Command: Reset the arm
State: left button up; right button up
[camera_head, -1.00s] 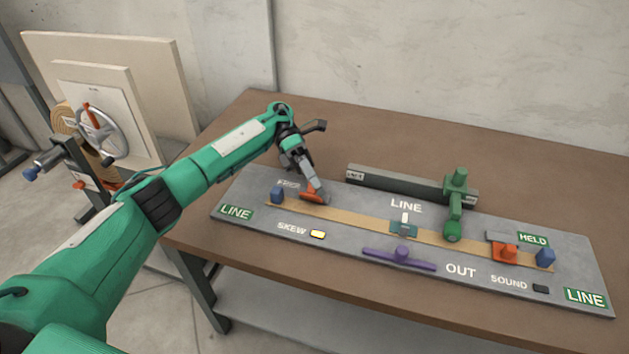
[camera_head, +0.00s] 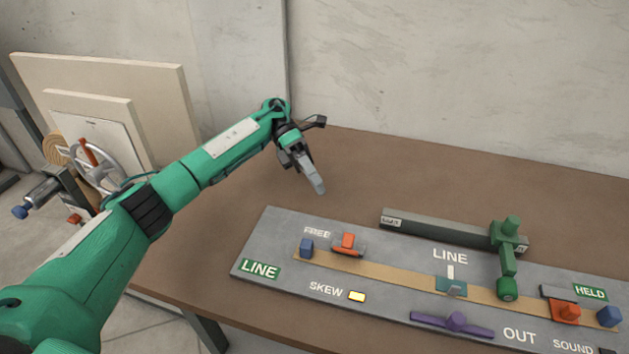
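My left gripper (camera_head: 316,187) hangs above the brown table behind the far-left part of the grey board, clear of it and empty. Its fingers point down and to the right; they overlap from this side, so their gap cannot be judged. An orange clamp (camera_head: 348,241) sits by the FREE label at the left end of the tan strip (camera_head: 400,270). Another orange clamp (camera_head: 565,310) is at the right end by the HELD label. My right gripper is out of view.
The grey board (camera_head: 272,235) carries blue posts (camera_head: 306,247), a lit SKEW lamp (camera_head: 357,296), a purple lever (camera_head: 456,322), a teal piece (camera_head: 452,286) and a green arm (camera_head: 509,262) on a dark bar (camera_head: 435,226). A handwheel (camera_head: 92,165) stands left. The table behind the board is bare.

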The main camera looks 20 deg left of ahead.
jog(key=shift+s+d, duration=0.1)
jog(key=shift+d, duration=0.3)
